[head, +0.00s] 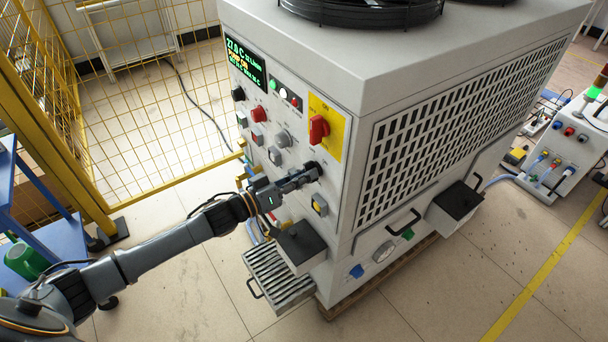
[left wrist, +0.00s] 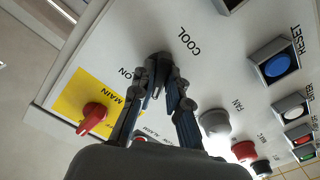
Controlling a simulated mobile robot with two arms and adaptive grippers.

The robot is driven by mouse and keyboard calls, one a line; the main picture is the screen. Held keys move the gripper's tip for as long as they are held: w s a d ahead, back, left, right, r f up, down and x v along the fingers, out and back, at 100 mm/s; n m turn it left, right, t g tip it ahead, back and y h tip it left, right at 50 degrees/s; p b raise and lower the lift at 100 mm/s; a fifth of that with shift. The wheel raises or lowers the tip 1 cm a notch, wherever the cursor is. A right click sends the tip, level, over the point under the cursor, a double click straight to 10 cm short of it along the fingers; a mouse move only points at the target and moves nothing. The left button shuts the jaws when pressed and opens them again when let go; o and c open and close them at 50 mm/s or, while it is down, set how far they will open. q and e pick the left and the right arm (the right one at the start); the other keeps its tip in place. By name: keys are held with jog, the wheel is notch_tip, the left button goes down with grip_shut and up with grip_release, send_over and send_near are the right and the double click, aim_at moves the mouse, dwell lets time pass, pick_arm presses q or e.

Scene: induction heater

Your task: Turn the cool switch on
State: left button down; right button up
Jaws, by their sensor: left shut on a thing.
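The cool switch is a dark knob on the white front panel of the machine (head: 300,85). In the left wrist view the cool switch (left wrist: 157,62) sits beside the printed word COOL, with the word ON on its other side. My left gripper (head: 312,171) reaches the panel from the left in the head view, below the yellow plate. In the left wrist view my left gripper (left wrist: 164,92) has its two fingers shut on the cool switch. The fingers partly hide the knob, and I cannot tell its exact angle. My right gripper is not in view.
A red main switch (head: 319,128) on a yellow plate (head: 327,113) is close above the gripper. A grey knob (head: 282,138) and a blue button (left wrist: 277,66) are nearby. A black box (head: 301,240) juts out below. Yellow fencing (head: 140,100) stands at the left.

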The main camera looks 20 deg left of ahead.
pick_arm(q)
jog(key=shift+m, duration=0.3)
jog(key=m, duration=1.1)
jog(key=shift+w+r+p, duration=0.1)
jog(key=shift+r+p, duration=0.05)
jog(key=shift+p, duration=0.25)
jog(key=c, duration=1.3)
grip_release()
jog(key=v, duration=1.2)
